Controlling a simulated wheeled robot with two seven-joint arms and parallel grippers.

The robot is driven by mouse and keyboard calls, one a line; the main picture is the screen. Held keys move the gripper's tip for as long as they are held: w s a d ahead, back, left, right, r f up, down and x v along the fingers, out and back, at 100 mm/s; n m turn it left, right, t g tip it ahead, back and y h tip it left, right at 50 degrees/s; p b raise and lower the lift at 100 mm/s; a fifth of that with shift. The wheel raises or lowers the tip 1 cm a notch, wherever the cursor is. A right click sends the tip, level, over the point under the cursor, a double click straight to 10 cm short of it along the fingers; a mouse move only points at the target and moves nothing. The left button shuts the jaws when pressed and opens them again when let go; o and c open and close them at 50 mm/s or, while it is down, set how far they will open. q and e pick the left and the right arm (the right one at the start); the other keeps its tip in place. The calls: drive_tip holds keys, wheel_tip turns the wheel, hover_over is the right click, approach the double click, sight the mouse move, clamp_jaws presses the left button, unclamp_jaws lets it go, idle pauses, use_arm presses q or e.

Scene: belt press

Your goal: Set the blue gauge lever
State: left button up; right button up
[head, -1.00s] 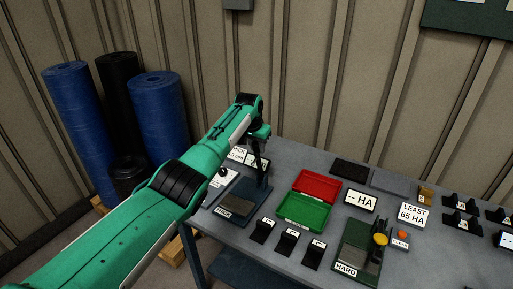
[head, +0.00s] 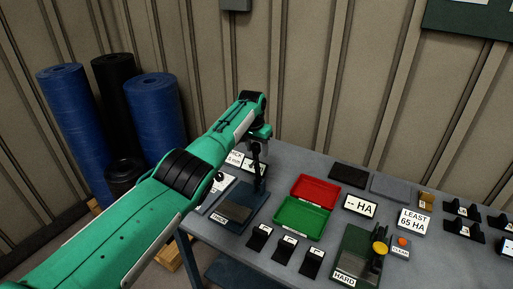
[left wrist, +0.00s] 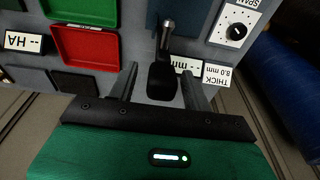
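The blue gauge (head: 258,208) stands at the left end of the table, with a label on its front and a grey pad on its base. Its dark upright part (head: 257,173) rises at the back, below my left gripper (head: 257,148). In the left wrist view, a black block with a grey metal lever (left wrist: 167,35) stands in front of the gripper. My left gripper (left wrist: 163,88) is open. Its two fingers are on either side of the black block, with a visible gap at each side. I cannot tell the lever's exact setting. My right gripper is not in view.
A white panel with a dial (left wrist: 236,32) and a thickness card (left wrist: 215,74) are close to the gauge. A red tray (head: 315,188) and a green tray (head: 301,215) lie to its right. A green hardness gauge (head: 352,240) stands farther right. Rolls (head: 157,105) stand beyond the table's left end.

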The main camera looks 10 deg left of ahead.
use_arm(q)
drive_tip(key=shift+r, duration=0.15)
drive_tip(key=shift+a+r, duration=0.1)
drive_tip(key=shift+r, duration=0.15)
wheel_tip(320, 180, up, 13)
drive_tip(key=s+b, duration=0.2)
drive_tip(key=b, duration=0.1)
drive_tip(key=shift+a+b, duration=0.3)
drive_tip(key=shift+s+f, duration=0.1)
drive_tip(key=shift+f, duration=0.1)
